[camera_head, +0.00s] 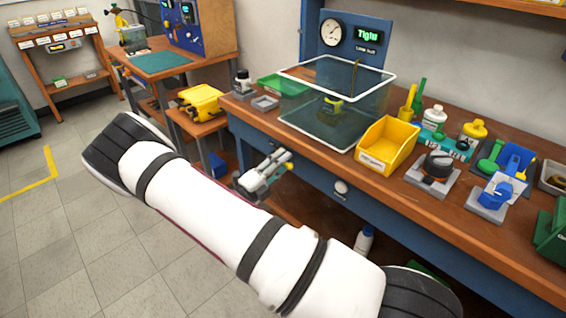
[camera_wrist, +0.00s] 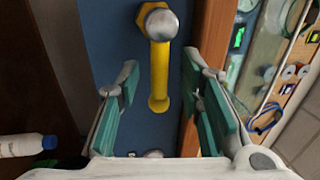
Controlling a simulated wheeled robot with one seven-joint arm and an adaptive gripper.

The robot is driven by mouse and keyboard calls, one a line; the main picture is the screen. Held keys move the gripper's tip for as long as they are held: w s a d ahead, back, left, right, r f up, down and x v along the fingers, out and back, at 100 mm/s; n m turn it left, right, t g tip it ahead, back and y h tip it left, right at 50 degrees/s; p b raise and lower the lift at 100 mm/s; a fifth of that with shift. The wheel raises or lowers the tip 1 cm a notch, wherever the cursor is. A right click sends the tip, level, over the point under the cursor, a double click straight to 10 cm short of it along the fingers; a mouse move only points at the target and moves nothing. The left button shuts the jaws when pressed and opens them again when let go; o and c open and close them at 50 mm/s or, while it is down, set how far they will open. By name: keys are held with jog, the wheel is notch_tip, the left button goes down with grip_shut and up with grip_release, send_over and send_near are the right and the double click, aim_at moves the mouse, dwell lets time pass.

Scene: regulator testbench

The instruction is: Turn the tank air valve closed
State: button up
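A yellow lever with a silver round end, which looks like the valve handle, (camera_wrist: 159,75) stands against the blue bench front in the wrist view. It runs roughly up and down in that picture. My gripper (camera_wrist: 160,68) is open, with one green-padded finger on each side of the lever; gaps show on both sides. In the head view my gripper (camera_head: 278,167) is at the bench's front edge, below the clear tank (camera_head: 312,128). Only a small yellow bit of the lever (camera_head: 289,166) shows there; the valve body is hidden.
The wooden bench top carries a yellow bin (camera_head: 388,146), a grey device with a black knob (camera_head: 436,166) and a blue clamp-like part (camera_head: 493,196). Floor at left is open.

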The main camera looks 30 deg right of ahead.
jog(key=v, duration=1.1)
jog(key=shift+a+f, duration=0.1)
jog(key=shift+a, duration=0.05)
jog(key=s+d+r+m+g+y+p, duration=0.1)
jog(key=s+r+m+g+y+p, duration=0.3)
jog(key=s+r+m, duration=0.45)
jog(key=s+d+r+m+g+y+p, duration=0.1)
jog(key=s+r+m+g+y, duration=0.4)
jog(key=r+m, duration=0.7)
jog(key=s+a+r+m+t+y+p, duration=0.3)
jog(key=s+a+r+m+t+y, duration=0.1)
jog(key=s+r+m, duration=0.4)
jog(key=s+a+r+m+t+y+p, duration=0.2)
jog(key=s+a+r+m+t+y, duration=0.2)
jog(key=s+r+m, duration=0.4)
jog(key=shift+s+a+r+m+t+y+p, duration=0.2)
jog(key=shift+s+r+m+t+y+p, duration=0.2)
jog(key=shift+s+m+t+y, duration=0.8)
jog(key=shift+s+n+g, duration=0.25)
jog(key=shift+s+g, duration=0.15)
jog(key=shift+g, duration=0.1)
